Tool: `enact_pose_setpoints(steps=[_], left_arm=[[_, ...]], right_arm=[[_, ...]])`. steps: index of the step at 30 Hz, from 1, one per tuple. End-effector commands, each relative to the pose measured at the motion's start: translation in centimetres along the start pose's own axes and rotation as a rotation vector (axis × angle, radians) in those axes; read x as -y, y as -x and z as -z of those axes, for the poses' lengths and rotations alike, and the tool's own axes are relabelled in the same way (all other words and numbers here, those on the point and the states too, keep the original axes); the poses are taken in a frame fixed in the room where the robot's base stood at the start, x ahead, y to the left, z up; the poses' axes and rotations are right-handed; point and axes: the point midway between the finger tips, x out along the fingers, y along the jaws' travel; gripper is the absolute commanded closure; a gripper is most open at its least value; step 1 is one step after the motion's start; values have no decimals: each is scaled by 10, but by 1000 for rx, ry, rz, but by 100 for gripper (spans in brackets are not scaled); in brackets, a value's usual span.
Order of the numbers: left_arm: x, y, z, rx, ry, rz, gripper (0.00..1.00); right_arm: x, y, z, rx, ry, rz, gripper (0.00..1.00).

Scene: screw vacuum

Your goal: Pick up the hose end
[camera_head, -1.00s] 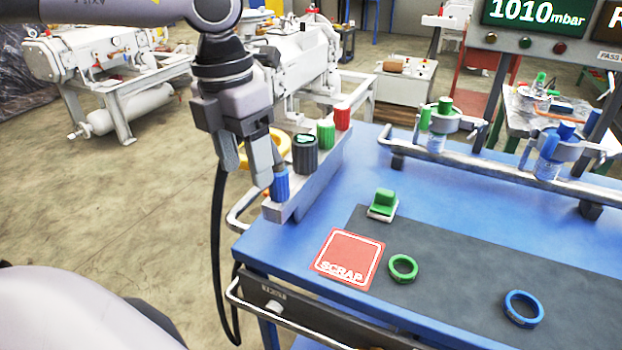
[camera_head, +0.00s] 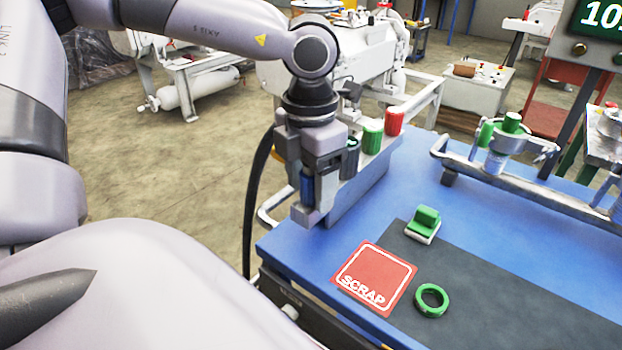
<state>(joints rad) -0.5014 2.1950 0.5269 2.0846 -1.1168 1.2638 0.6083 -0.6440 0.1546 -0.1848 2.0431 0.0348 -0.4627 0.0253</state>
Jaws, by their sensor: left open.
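My left gripper (camera_head: 311,208) points down at the near left end of the grey rack (camera_head: 358,190) on the blue table. It is open. A dark blue piece (camera_head: 307,187), which looks like the blue hose end, shows between its fingers; most of it is hidden, and I cannot tell whether the fingers touch it. A black hose (camera_head: 252,205) hangs in a curve just left of the gripper, past the table's edge; where it joins is hidden. My right gripper is not in view.
Dark, green (camera_head: 372,138) and red (camera_head: 394,122) caps stand along the rack behind the gripper. A red SCRAP mat (camera_head: 374,277), a green ring (camera_head: 431,300) and a green-and-white block (camera_head: 424,224) lie to the right. A metal rail (camera_head: 530,188) borders the table's far side.

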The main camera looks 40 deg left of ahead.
Motion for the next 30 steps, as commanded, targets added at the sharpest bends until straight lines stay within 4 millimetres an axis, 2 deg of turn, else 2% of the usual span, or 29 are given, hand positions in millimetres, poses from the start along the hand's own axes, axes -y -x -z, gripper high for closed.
enact_pose_setpoints(steps=[6,7,12,13,23,26,30], left_arm=[[0,-2,0,1,0,0,37],[0,-2,0,1,0,0,40],[0,-1,0,1,0,0,96],[0,-1,0,1,0,0,100],[0,2,0,2,0,-1,100],[0,8,-1,3,0,-2,100],[0,26,-1,5,-1,-2,100]], right_arm=[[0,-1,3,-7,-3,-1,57],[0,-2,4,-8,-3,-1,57],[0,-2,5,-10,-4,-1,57],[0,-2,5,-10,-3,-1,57],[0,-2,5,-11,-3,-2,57],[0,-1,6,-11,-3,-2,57],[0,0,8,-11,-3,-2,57]])
